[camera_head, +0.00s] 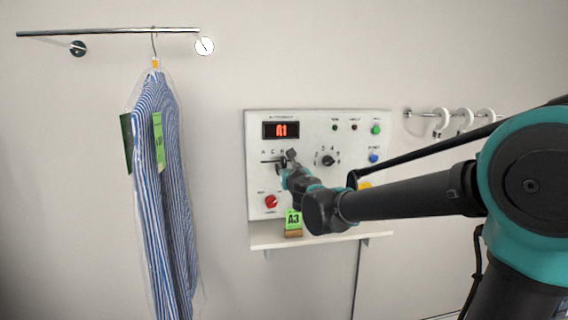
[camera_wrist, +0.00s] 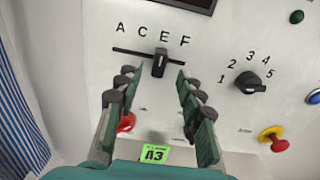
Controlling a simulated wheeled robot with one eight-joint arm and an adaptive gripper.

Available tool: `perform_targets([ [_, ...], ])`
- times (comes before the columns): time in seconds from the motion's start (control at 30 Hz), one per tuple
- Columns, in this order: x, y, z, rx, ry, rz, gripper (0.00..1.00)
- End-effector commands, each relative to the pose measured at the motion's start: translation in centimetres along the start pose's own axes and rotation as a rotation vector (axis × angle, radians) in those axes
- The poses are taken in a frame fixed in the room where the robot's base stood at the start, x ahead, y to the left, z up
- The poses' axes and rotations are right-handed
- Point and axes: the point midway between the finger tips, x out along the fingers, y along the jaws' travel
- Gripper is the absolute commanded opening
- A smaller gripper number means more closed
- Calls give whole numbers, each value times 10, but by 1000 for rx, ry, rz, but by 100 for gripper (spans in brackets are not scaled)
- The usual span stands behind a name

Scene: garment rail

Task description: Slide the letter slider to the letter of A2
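The letter slider is a black knob (camera_wrist: 160,62) on a horizontal slot under the letters A, C, E, F. In the wrist view it stands below E. My gripper (camera_wrist: 160,72) is open, with one finger to each side of the knob and a gap visible on both sides. In the head view my gripper (camera_head: 287,160) is at the panel (camera_head: 318,120) and partly hides the slider. The red display (camera_head: 281,130) seems to read A1. A green tag (camera_wrist: 155,154) reading A3 stands on the shelf below; it also shows in the head view (camera_head: 293,218).
A numbered dial (camera_wrist: 250,82) sits right of the slider. A red knob (camera_head: 271,201) is below it, with green (camera_head: 376,129) and blue (camera_head: 374,157) buttons at right. A bagged striped shirt (camera_head: 165,190) hangs from a rail (camera_head: 110,32) at left.

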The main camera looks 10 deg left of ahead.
Motion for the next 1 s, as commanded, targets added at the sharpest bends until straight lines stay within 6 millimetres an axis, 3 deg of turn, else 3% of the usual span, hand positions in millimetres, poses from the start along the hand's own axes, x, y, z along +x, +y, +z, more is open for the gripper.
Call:
perform_targets([
  [0.2, 37, -1, 0, 0, 0, -1, 38],
  [0.4, 60, 0, 0, 1, 0, -1, 38],
  [0.87, 71, 0, 0, 1, 0, 0, 38],
  [1.0, 71, 0, 0, 1, 0, 0, 22],
])
